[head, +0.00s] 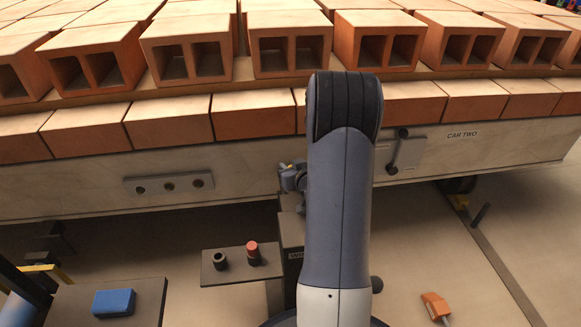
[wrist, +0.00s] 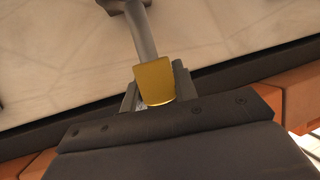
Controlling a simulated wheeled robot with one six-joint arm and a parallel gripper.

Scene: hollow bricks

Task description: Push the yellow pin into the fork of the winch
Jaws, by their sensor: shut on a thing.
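In the wrist view, the yellow pin's blocky end (wrist: 154,81) sits between the fingers of my gripper (wrist: 158,88), which is shut on it. A grey rod (wrist: 142,32) runs from the yellow end to a dark part at the top edge; I cannot tell whether they touch. I cannot make out the fork clearly.
The car's side beam (head: 80,187) carries rows of hollow bricks (head: 187,58) above. A plate with a lever (head: 401,152) is right of my arm. An orange object (head: 436,305) lies on the floor.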

